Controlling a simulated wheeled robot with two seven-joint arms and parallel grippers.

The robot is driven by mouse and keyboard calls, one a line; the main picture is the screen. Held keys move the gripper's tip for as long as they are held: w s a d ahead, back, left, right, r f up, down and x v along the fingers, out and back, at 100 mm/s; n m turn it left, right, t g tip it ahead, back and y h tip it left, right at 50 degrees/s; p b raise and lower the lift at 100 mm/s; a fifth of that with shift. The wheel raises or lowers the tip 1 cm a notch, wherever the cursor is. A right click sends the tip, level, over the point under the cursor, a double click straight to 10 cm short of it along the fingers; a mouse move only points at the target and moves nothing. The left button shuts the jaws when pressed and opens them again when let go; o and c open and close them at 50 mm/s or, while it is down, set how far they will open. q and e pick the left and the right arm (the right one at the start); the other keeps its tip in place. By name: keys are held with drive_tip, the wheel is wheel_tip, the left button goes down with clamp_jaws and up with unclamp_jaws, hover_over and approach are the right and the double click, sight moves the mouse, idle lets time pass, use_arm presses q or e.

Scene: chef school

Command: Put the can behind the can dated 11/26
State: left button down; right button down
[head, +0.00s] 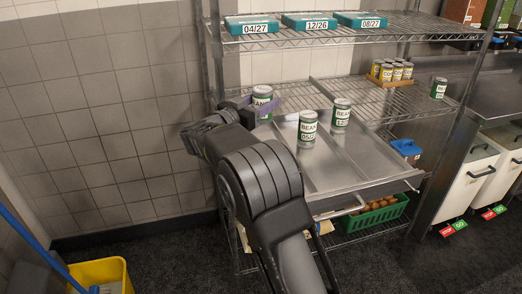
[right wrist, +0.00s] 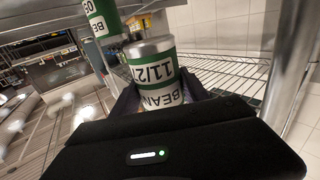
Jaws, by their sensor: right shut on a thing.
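My right gripper (head: 262,107) is shut on a white-and-green bean can (head: 262,95) at the left of the metal tray (head: 360,165). In the right wrist view this can (right wrist: 155,75) sits upside down in the picture between the fingers; its label reads BEAN and 11/2, with the last digit cut off. A bean can whose date seems to start 05 (head: 307,129) stands upright on the tray. Another can, date seemingly starting 12 (head: 340,115), stands behind it to the right. A further can (head: 438,88) stands on the wire shelf at right. My left gripper is out of view.
The upper wire shelf holds teal boxes (head: 305,22) dated 04/27, 12/26 and 08/27. Several yellow cans (head: 391,71) stand on the shelf behind the tray. A green basket (head: 375,215) sits below. The tray's right and front parts are bare.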

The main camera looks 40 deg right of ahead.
sight(262, 121)
drive_tip(key=shift+r, duration=0.1)
drive_tip(key=shift+f, duration=3.15)
drive_tip(key=shift+f, duration=0.15)
drive_tip(key=shift+f, duration=1.7)
drive_tip(key=shift+f, duration=0.2)
drive_tip(key=c, duration=0.6)
unclamp_jaws()
drive_tip(key=shift+o, duration=0.2)
drive_tip(key=shift+r, duration=0.15)
drive_tip(key=b+v, duration=0.1)
drive_tip(key=v, duration=1.1)
